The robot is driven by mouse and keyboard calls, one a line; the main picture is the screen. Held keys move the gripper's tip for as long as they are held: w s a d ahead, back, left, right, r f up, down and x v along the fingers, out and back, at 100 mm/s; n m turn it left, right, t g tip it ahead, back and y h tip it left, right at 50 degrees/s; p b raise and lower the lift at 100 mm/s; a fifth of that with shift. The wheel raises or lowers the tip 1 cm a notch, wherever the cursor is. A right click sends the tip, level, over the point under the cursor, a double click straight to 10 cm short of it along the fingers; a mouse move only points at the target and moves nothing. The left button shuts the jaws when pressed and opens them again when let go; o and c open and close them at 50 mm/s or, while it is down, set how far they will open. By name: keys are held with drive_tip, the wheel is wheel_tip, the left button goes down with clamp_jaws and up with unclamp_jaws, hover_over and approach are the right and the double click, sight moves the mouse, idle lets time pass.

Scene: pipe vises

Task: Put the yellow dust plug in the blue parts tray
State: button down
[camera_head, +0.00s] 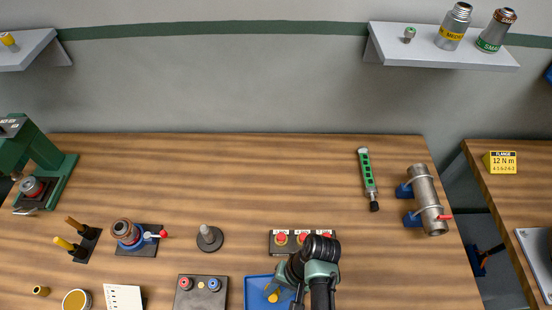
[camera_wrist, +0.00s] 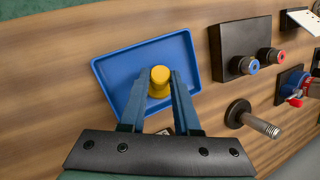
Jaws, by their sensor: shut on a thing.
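The yellow dust plug (camera_wrist: 160,78) is between the two fingers of my gripper (camera_wrist: 161,82) in the wrist view, and the gripper is shut on it. In the head view the plug (camera_head: 273,296) shows as a small yellow piece beside my dark wrist, over the blue parts tray (camera_head: 252,288). In the wrist view the tray (camera_wrist: 114,76) lies behind the plug and looks otherwise empty. I cannot tell whether the plug touches the tray floor. My gripper partly covers the tray.
A black block with red and blue ports (camera_head: 200,293) stands left of the tray. A panel with red buttons (camera_head: 281,240) is just behind my gripper. A grey post on a round base (camera_head: 208,236) is further left. Bare table lies behind these.

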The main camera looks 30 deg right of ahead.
drive_tip(key=shift+f, duration=0.2)
drive_tip(key=c, duration=0.6)
unclamp_jaws()
drive_tip(key=shift+r, duration=0.15)
